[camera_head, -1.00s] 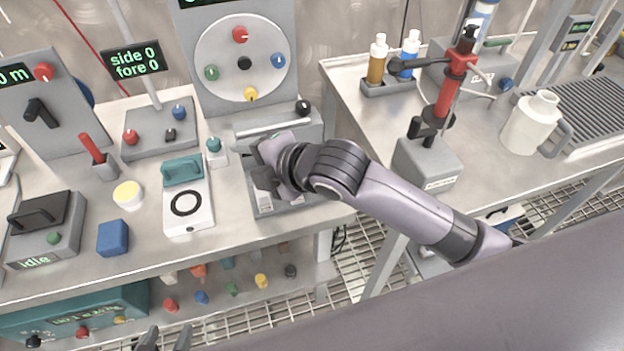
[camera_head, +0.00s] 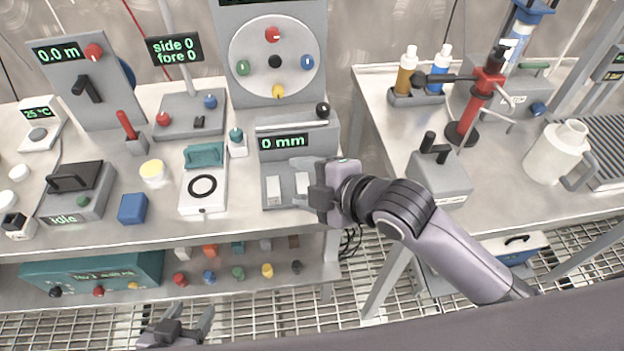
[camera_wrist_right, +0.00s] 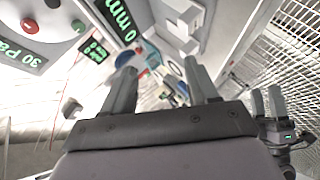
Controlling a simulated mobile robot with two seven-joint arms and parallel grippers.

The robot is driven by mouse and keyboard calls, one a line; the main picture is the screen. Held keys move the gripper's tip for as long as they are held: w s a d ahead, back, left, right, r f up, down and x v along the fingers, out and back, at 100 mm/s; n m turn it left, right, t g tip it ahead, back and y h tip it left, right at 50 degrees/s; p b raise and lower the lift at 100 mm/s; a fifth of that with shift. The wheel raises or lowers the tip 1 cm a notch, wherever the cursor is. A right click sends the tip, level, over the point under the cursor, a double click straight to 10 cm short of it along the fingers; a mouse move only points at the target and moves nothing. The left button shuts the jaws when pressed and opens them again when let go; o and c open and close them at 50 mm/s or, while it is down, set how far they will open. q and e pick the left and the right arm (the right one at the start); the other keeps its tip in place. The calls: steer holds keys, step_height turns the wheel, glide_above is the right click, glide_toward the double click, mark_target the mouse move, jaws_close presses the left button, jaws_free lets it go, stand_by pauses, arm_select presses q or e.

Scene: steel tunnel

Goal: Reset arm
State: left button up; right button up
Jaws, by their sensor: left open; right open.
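My right gripper (camera_head: 303,184) is on the grey arm that comes in from the right. It is open, at the right side of the grey device with the "0 mm" display (camera_head: 284,142), and partly covers its base. I cannot tell whether it touches the base. In the wrist view its two fingers (camera_wrist_right: 160,84) stand apart with nothing held between them. My left gripper (camera_head: 180,326) is open and empty at the bottom edge of the head view, in front of the bench. It also shows at the right of the wrist view (camera_wrist_right: 267,102).
The left bench holds a blue cube (camera_head: 132,208), a white pad with a black ring (camera_head: 203,192) and an "idle" box (camera_head: 77,190). Coloured knobs (camera_head: 238,272) line the lower shelf. The right bench holds a white jug (camera_head: 556,151) and a red clamp stand (camera_head: 478,98). Grating floor is free in front.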

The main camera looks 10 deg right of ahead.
stand_by(0.6)
steer(key=shift+s+d+f+m, duration=0.25)
steer(key=shift+m, duration=0.15)
steer(key=s+d+f+m+g+h, duration=0.3)
steer(key=s+d+f+m+h, duration=0.15)
steer(key=s+d+m, duration=0.6)
steer(key=s+d+f+m+g+h, duration=0.3)
steer(key=s+d+f+m, duration=0.2)
steer(key=s+d+m, duration=0.5)
steer(key=w+a+f+n+t+y, duration=0.2)
steer(key=w+a+f+t, duration=0.2)
steer(key=w+f+t, duration=0.2)
steer(key=shift+w+f+t, duration=0.2)
steer(key=shift+f+t, duration=0.3)
steer(key=shift+f, duration=0.9)
steer(key=shift+a, duration=0.1)
